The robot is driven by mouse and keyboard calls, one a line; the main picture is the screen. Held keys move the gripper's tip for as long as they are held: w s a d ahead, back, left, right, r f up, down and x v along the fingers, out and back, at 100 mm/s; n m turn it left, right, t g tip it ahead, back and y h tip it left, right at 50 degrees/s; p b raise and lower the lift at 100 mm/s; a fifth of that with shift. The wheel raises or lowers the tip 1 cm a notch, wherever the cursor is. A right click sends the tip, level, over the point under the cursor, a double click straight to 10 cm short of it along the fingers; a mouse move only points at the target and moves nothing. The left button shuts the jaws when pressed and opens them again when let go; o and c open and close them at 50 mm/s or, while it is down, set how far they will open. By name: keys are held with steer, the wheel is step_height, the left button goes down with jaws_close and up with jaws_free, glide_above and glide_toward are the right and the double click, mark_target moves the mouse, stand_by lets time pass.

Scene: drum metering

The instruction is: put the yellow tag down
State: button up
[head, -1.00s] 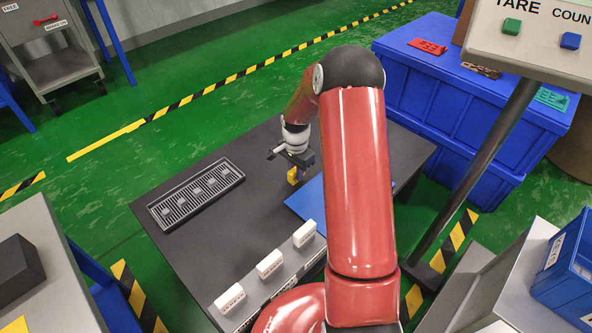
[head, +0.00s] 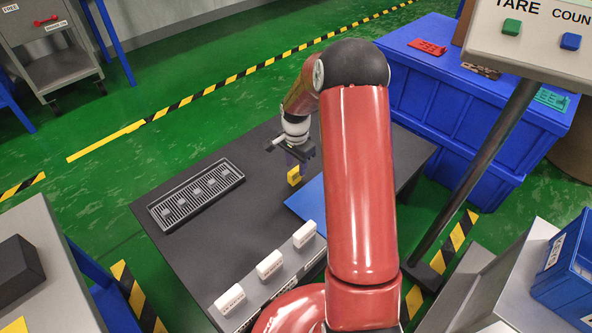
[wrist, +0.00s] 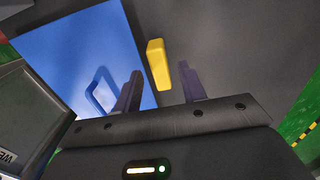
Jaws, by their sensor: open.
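The yellow tag (head: 293,175) is a small yellow block on the dark table top, just off the far left edge of the blue mat (head: 303,205). In the wrist view the tag (wrist: 158,64) lies past the fingertips, in line with the gap between them and touching neither. It is beside the mat's edge (wrist: 70,45). My gripper (head: 298,157) is over the tag, open and empty; its two dark fingers (wrist: 161,84) stand apart in the wrist view.
A dark slotted rack (head: 196,194) lies on the table to the left. White labelled blocks (head: 269,265) line the near edge. A pale blue ring-like piece (wrist: 103,93) shows over the mat in the wrist view. Dark table top is bare between rack and tag.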

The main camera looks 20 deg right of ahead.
step_height(320, 180, up, 9)
step_height(320, 180, up, 8)
steer(key=n+t, duration=0.1)
steer(key=n, duration=0.2)
glide_above(296, 170)
steer(key=s+a, duration=0.3)
steer(key=s, duration=0.2)
steer(key=s+a+r+n+t, duration=0.1)
steer(key=s+a+r+n, duration=0.1)
steer(key=s, duration=0.6)
steer(key=s+a+r+n+t, duration=0.2)
steer(key=s+a+r+n, duration=0.1)
steer(key=s, duration=0.5)
steer(key=s+a+r+n+t, duration=0.1)
steer(key=s+r+n, duration=0.3)
steer(key=s, duration=0.4)
steer(key=shift+a+r+n+t, duration=0.25)
steer(key=shift+a+n+t, duration=0.05)
steer(key=shift+a+n, duration=0.5)
steer(key=shift+s, duration=0.1)
steer(key=shift+c, duration=0.5)
